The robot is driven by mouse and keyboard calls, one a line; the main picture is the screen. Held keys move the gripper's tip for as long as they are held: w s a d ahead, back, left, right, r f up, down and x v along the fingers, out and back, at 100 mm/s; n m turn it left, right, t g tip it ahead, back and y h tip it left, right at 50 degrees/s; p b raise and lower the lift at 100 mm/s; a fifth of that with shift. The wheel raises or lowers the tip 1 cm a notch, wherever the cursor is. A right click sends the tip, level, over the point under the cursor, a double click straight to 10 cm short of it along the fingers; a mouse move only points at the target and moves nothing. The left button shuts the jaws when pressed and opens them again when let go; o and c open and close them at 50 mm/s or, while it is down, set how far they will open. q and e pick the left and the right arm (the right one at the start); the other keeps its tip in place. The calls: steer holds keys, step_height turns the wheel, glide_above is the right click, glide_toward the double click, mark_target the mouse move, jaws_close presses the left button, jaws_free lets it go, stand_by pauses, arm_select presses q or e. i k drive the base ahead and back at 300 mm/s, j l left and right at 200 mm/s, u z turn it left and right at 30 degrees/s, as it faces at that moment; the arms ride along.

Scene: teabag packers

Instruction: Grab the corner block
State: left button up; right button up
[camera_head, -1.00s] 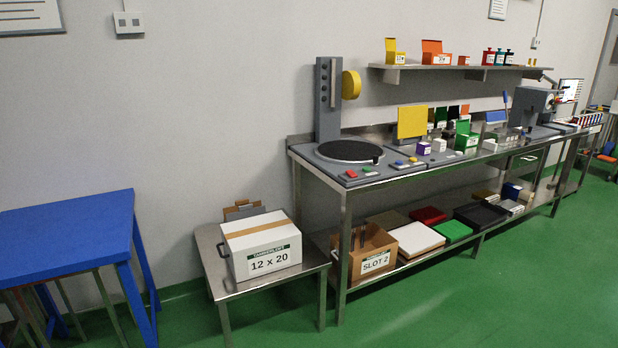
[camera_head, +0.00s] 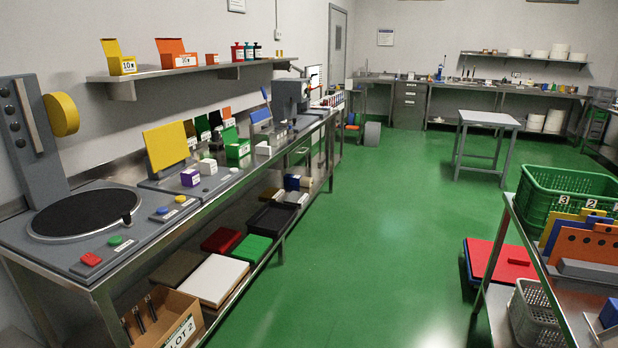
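I cannot tell for sure which thing is the corner block. A small blue block (camera_head: 609,313) sits at the right edge of the view on the metal bench at right, partly cut off by the frame. A long grey bar (camera_head: 590,270) lies near it, in front of upright coloured boards (camera_head: 580,238). On the long left workbench (camera_head: 125,268), small purple (camera_head: 190,177) and white (camera_head: 208,166) blocks stand near its middle. Neither of my grippers is in view.
A green crate (camera_head: 565,185) stands on the right bench, with a grey basket (camera_head: 535,315) below. A box labelled SLOT 2 (camera_head: 185,328) is on the left bench's lower shelf. The green floor (camera_head: 370,240) between the benches is clear. A small table (camera_head: 488,118) stands further back.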

mark_target(261, 148)
steer(key=i+l+z, duration=0.1)
steer(key=i, duration=0.6)
steer(key=i+l+z, duration=0.1)
steer(key=i, duration=0.65)
